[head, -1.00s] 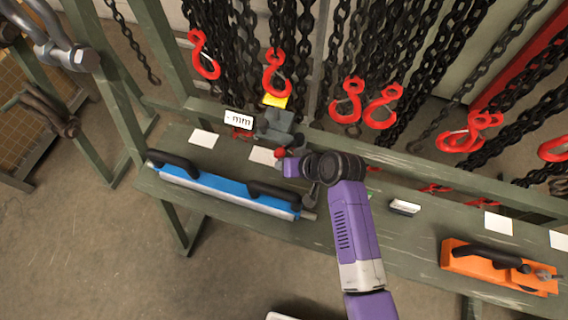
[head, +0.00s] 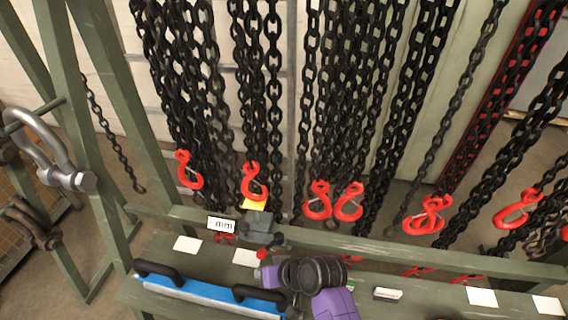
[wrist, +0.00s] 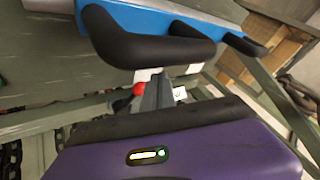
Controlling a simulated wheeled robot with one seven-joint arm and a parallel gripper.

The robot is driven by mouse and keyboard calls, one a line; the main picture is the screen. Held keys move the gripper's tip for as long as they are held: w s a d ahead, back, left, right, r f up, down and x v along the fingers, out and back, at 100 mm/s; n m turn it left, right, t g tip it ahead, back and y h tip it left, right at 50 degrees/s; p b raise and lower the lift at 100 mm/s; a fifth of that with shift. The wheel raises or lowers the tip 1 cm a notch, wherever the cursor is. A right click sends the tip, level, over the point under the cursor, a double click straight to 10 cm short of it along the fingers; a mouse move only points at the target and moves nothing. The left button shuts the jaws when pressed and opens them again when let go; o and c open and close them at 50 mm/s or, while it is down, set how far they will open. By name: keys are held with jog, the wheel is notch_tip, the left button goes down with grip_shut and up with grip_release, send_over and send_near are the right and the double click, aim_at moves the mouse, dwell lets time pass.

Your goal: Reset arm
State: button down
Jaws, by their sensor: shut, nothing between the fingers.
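My purple arm (head: 336,304) reaches up from the bottom of the head view and ends in a dark round wrist joint (head: 312,273) over the green bench. In the wrist view, the purple housing of my gripper with its dark front edge (wrist: 155,122) fills the bottom. It is shut and empty. A blue tool with black handles (head: 205,292) lies on the bench left of my wrist. Its blue body (wrist: 145,20) and a large black handle show close beyond my gripper in the wrist view; I cannot tell whether they touch.
Black chains with red hooks (head: 255,182) hang behind the bench. A grey vise-like part (head: 258,222) and a "mm" sign (head: 222,224) stand near its back rail. White cards (head: 482,297) lie about. A large shackle (head: 45,150) hangs left.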

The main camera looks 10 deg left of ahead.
jog(key=w+d+r+m+t, duration=0.1)
jog(key=w+d+r+t, duration=0.1)
jog(key=w+r+t, duration=0.35)
jog(key=s+d+r+m+t+h+b, duration=0.1)
jog(key=s+d+r+t, duration=0.15)
jog(key=d, duration=0.35)
jog(key=s+d+r+m+t+b, duration=0.1)
jog(key=s+d+t, duration=0.15)
jog(key=d, duration=0.25)
jog(key=s+d+r+h+b, duration=0.1)
jog(key=s+d+h, duration=0.1)
jog(key=s+d, duration=0.4)
jog(key=s+d+r+m+h+b, duration=0.1)
jog(key=s+d, duration=0.5)
jog(key=s, duration=1)
jog(key=s+d+r+t+h+b, duration=0.1)
jog(key=s+d+r+h+b, duration=0.2)
jog(key=s+d, duration=0.3)
jog(key=s, duration=0.5)
jog(key=shift+d+r+m, duration=0.2)
jog(key=shift+d+m, duration=0.2)
